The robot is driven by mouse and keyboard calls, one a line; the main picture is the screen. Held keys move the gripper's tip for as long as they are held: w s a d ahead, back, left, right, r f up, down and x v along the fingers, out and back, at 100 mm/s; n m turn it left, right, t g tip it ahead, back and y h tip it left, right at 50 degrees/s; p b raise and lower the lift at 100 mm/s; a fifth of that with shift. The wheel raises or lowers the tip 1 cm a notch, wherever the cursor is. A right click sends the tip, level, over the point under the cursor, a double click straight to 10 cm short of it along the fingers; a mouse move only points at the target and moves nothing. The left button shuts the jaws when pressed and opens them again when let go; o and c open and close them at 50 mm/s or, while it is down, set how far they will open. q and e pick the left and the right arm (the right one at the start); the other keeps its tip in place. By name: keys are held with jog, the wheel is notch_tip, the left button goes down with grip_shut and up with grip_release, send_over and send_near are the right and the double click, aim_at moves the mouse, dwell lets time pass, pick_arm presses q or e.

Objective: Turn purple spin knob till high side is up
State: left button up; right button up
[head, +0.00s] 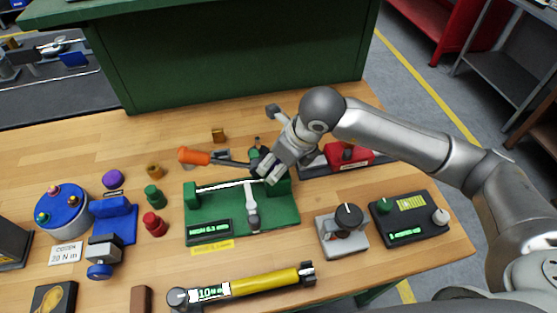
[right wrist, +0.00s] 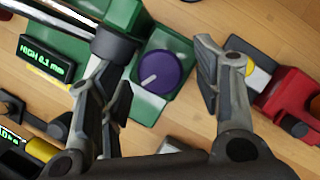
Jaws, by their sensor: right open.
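The purple spin knob (right wrist: 166,72) sits on the right end of a green fixture (right wrist: 125,18) in the right wrist view. A pale pointer line on its face runs toward the lower left. My right gripper (right wrist: 158,62) is open, with one finger on each side of the knob and visible space on the right. The fixture (head: 220,210) also shows in the head view, with a pale bar across it, a dial indicator and a display (head: 209,230) that appears to read "HIGH 0.1 mm". My right gripper (head: 268,164) is over its right end there and hides the knob. My left gripper is out of view.
A red device (head: 356,155) stands just right of the fixture. An orange-handled tool (head: 195,156) lies behind it. A yellow cylinder (head: 265,282) lies in front. A grey dial box (head: 342,235) is at the front right. Loose knobs (head: 154,195) are at the left.

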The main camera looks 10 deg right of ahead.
jog(key=v, duration=1.2)
